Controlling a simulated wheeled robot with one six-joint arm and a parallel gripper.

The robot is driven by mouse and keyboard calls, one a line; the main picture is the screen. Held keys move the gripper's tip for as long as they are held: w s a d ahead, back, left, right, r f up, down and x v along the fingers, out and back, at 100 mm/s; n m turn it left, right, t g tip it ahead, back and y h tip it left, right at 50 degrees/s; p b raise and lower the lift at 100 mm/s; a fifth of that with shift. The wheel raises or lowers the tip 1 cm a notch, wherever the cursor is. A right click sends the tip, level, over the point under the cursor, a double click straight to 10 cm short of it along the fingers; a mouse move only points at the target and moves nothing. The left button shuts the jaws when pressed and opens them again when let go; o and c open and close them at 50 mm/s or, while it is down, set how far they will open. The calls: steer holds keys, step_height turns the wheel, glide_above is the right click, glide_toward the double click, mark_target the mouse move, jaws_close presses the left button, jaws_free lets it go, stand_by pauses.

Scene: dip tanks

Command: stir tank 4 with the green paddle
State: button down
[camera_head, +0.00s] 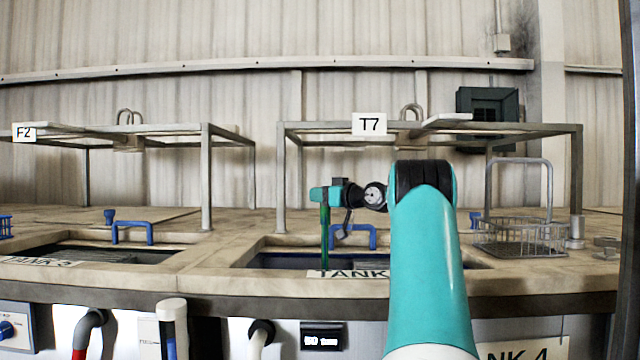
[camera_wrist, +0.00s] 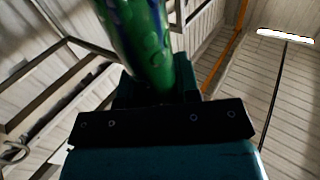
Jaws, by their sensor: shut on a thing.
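The green paddle (camera_head: 325,238) hangs upright from my gripper (camera_head: 324,195) in the head view. My gripper is shut on its upper part. The paddle's lower end reaches down into the opening of tank 4 (camera_head: 285,261), behind the front rim, and its tip is hidden. In the wrist view the green shaft (camera_wrist: 145,45) fills the upper middle, held at the dark jaws (camera_wrist: 160,95). My own arm covers the right part of the tank and part of its label.
A blue handle (camera_head: 353,228) stands behind the paddle at the tank's far edge. A T7 frame (camera_head: 450,127) spans above. A wire basket (camera_head: 520,238) sits to the right. Another tank (camera_head: 95,256) with a blue handle lies to the left.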

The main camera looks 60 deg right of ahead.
steer(key=w+a, duration=0.6)
steer(key=w, duration=0.6)
steer(key=s+a+b, duration=0.5)
steer(key=a+b, duration=0.3)
steer(key=b, duration=0.2)
steer(key=s+d+p, duration=0.3)
steer(key=d, duration=0.4)
steer(key=shift+s, duration=0.2)
stand_by(0.4)
